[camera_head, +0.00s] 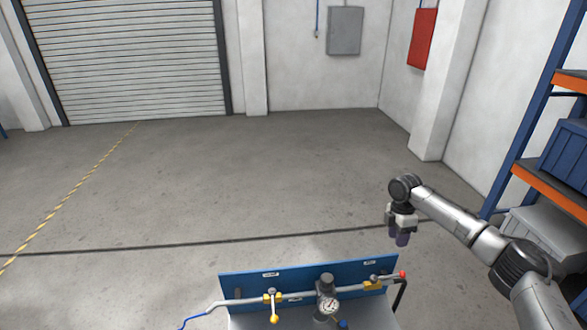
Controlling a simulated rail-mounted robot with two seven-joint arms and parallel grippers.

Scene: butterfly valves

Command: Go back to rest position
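A blue panel (238,285) with pipework stands at the bottom centre. A yellow valve handle (274,312) points downward on the left part of the pipe. A second yellow valve (373,286) sits on the right, with a red-tipped handle (403,274) pointing right. A round pressure gauge (329,306) is between them. My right gripper (400,237) hangs fingers down, above and behind the panel's right end, apart from it. Its fingers are too small to tell whether they are open. I see nothing held. My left gripper is not in view.
A blue and orange rack (530,130) with a blue crate (566,155) and a grey bin (540,235) stands along the right. A pillar (450,90) and a red wall box (422,38) are behind. The floor beyond the panel is clear up to the roller shutter (130,55).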

